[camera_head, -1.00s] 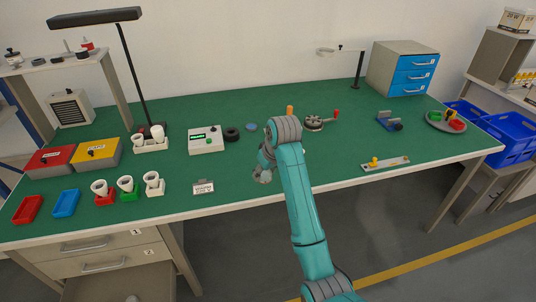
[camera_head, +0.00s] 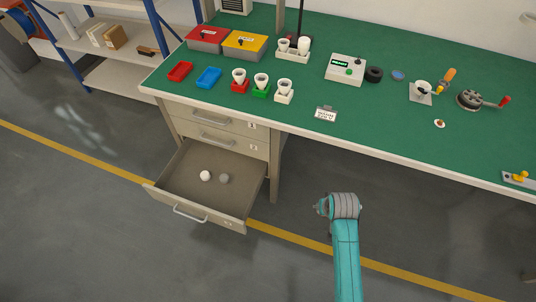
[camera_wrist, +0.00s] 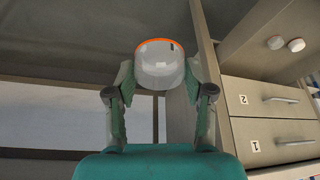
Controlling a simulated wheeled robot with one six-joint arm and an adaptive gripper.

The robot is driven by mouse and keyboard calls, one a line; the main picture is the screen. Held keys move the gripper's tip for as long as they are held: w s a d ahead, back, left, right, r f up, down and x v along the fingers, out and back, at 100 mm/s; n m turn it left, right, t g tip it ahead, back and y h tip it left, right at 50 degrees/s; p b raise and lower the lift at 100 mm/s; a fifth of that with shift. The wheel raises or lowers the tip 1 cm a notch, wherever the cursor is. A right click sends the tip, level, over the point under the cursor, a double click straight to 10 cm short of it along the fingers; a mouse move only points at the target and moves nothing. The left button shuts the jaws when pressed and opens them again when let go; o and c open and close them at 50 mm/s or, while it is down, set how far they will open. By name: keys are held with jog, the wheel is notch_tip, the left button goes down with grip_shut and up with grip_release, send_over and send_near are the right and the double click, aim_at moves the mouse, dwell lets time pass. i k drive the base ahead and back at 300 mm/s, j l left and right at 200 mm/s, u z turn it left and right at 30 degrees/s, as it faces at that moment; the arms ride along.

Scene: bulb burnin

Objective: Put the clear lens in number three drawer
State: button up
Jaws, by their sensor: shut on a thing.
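My gripper is shut on a pale, whitish dome-shaped cap with an orange rim, the clear lens (camera_wrist: 160,65), which sits between the two fingers (camera_wrist: 160,88) in the wrist view. In the head view my gripper (camera_head: 322,207) is in front of the bench, to the right of the open drawer and apart from it; the lens is not clearly seen there. The number three drawer (camera_head: 165,188), the lowest one, is pulled out. A white round piece (camera_head: 205,176) and a grey round piece (camera_head: 224,179) lie in it.
Drawers one (camera_head: 215,119) and two (camera_head: 215,138) above are shut. A bench leg (camera_head: 276,170) stands between the drawer and my gripper. The green bench top (camera_head: 300,155) holds coloured trays, cups and a tester (camera_head: 345,69). The floor in front is clear.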

aim_at(220, 169)
jog(key=i+j+u, duration=0.2)
jog(key=i, duration=0.15)
jog(key=i+u, duration=0.25)
jog(key=i, duration=0.15)
jog(key=i+j, duration=0.4)
jog(key=j+u, duration=0.05)
jog(key=j, duration=0.05)
